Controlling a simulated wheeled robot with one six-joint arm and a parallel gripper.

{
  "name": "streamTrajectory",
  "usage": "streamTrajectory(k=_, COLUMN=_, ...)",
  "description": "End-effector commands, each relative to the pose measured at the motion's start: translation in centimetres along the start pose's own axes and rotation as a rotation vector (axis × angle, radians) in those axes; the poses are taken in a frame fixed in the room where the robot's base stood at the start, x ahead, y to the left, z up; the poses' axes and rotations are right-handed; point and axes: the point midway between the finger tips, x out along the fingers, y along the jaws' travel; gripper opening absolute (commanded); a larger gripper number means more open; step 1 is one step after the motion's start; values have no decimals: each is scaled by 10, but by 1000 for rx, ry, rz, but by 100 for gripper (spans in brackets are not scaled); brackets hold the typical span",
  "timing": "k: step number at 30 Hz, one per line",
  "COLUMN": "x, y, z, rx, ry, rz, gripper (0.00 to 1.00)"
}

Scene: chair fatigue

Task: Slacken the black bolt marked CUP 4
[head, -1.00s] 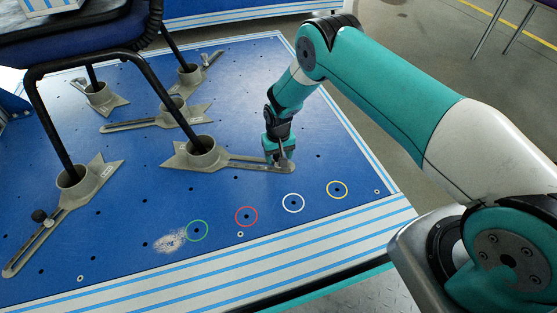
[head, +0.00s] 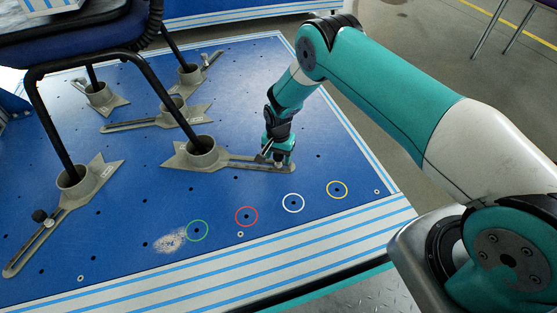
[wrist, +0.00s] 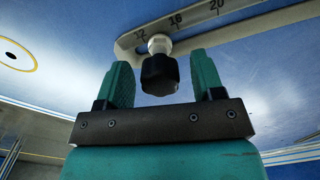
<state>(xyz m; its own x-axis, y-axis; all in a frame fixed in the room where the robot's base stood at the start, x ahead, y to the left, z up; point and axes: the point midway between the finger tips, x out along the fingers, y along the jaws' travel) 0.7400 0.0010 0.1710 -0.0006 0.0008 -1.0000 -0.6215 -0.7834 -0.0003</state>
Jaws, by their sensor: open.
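My gripper (head: 278,157) is open at the outer end of a grey slotted arm (head: 245,163), which runs right from a grey cup (head: 203,153) holding a black chair leg. In the wrist view, a black bolt head (wrist: 159,76) on a pale collar appears between the two teal fingers of my gripper (wrist: 161,66), with a gap on each side. The bolt stands at the slotted arm (wrist: 205,33), near the printed 12 and 16. In the head view my gripper hides this bolt. I cannot read a CUP 4 mark.
Another grey cup (head: 73,177) at left has a black knob (head: 39,215) on its slotted arm. Further cups stand behind, under the chair (head: 105,45). Green, red, white and yellow rings (head: 337,189) mark holes in the clear front of the blue plate (head: 150,205).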

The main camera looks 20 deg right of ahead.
Motion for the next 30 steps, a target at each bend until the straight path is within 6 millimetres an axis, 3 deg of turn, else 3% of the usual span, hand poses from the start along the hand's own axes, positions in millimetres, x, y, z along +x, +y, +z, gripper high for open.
streamTrajectory(k=7, x=0, y=0, z=0, rx=32, ry=0, rz=0, gripper=62)
streamTrajectory(k=11, x=0, y=0, z=0, rx=31, ry=0, rz=0, gripper=32)
streamTrajectory(k=12, x=0, y=0, z=0, rx=31, ry=0, rz=0, gripper=30)
streamTrajectory(k=30, x=0, y=0, z=0, rx=-138, ry=0, rz=0, gripper=30)
